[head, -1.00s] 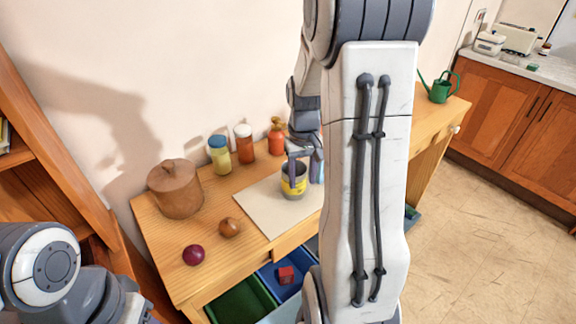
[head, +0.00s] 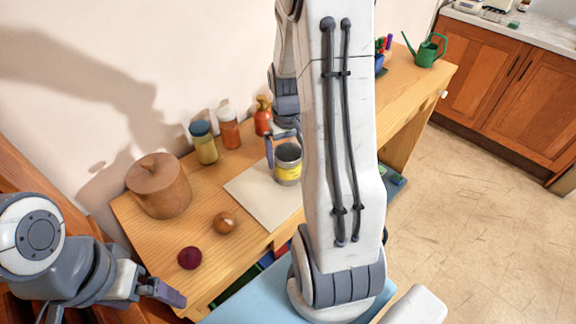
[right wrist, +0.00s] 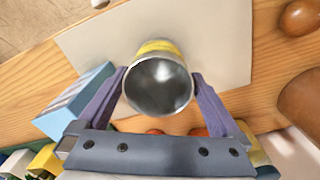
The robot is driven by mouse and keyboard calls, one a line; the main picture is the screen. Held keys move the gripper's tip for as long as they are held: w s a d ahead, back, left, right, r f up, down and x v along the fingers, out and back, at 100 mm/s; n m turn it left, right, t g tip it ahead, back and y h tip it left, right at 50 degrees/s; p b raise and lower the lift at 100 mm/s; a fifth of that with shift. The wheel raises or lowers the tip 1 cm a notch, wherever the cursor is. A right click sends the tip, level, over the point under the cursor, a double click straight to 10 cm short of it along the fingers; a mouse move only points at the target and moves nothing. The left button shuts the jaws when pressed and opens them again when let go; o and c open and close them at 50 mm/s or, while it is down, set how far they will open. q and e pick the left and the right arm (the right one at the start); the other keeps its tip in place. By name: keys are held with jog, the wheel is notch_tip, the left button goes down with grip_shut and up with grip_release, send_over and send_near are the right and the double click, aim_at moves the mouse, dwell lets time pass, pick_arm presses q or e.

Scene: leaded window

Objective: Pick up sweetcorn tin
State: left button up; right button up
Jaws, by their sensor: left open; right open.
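The sweetcorn tin (head: 287,173), grey with a yellow label, stands upright on a pale mat (head: 247,192) on the wooden table. In the right wrist view I look down on the tin's round, shiny grey end (right wrist: 158,86). My right gripper (right wrist: 160,76) is open, with one finger on either side of the tin; I cannot tell whether they touch it. In the head view, my right gripper (head: 284,143) is at the tin's upper part, partly hidden by my arm. My left gripper (head: 168,293) is open and empty, left of the table's front edge.
A light blue carton (right wrist: 75,102) stands close beside the tin. Jars (head: 204,143) and an orange bottle (head: 263,116) stand behind the mat. A brown lidded pot (head: 158,188), a brown onion (head: 224,223) and a dark red one (head: 190,258) are to the left.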

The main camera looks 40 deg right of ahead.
notch_tip(320, 180, down, 5)
jog(key=shift+d+f+p, duration=0.1)
jog(key=shift+d+p, duration=0.05)
jog(key=shift+p, duration=0.15)
jog(key=c, duration=1.1)
